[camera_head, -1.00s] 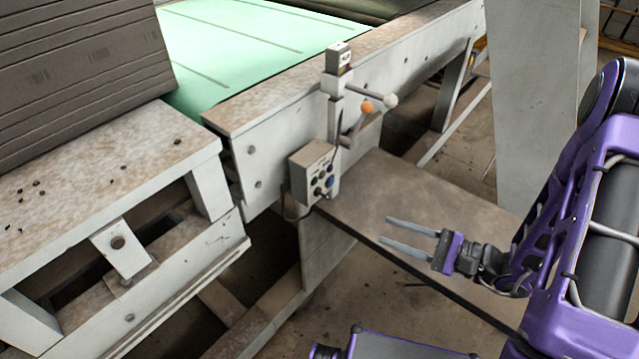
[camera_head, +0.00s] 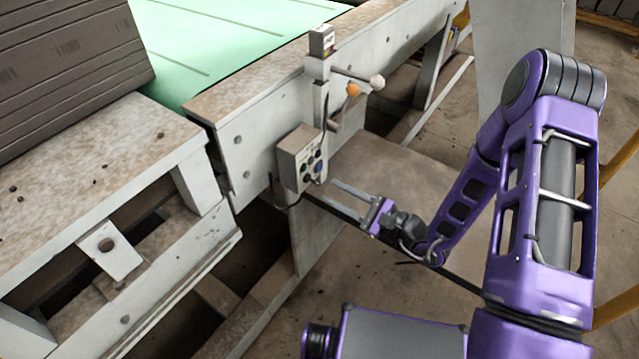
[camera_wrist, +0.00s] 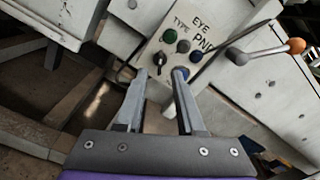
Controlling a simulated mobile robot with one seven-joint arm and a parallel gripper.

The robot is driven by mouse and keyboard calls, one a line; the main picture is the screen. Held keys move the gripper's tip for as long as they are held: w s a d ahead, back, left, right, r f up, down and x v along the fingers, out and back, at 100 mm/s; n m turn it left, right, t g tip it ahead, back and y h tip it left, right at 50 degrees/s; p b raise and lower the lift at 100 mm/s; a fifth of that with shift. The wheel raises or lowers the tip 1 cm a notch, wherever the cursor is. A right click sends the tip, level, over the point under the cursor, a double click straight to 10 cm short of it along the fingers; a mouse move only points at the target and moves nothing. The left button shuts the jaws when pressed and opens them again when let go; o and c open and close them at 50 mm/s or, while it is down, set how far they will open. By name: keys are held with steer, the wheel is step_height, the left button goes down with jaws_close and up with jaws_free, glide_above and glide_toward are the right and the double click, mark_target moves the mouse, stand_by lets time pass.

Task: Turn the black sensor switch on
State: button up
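The grey control box (camera_head: 297,160) is mounted on the side of the pale machine frame, below an upright post. The wrist view shows its face (camera_wrist: 208,22) with printed letters, green and blue buttons, and a black knob switch (camera_wrist: 159,59). The knob stands at the face's lower left, left of a blue button (camera_wrist: 181,73). My gripper (camera_head: 323,189) is open and empty, just below and right of the box. In the wrist view my gripper (camera_wrist: 160,80) points at the box, with the knob just beyond and between its fingertips. I see no contact with the knob.
A flat brown plate (camera_head: 395,175) lies behind my gripper. A bench with a stack of dark boards (camera_head: 70,70) stands left.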

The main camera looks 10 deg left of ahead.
mark_target(318, 184)
steer(key=x, duration=0.5)
steer(key=shift+a, duration=0.1)
jaws_close()
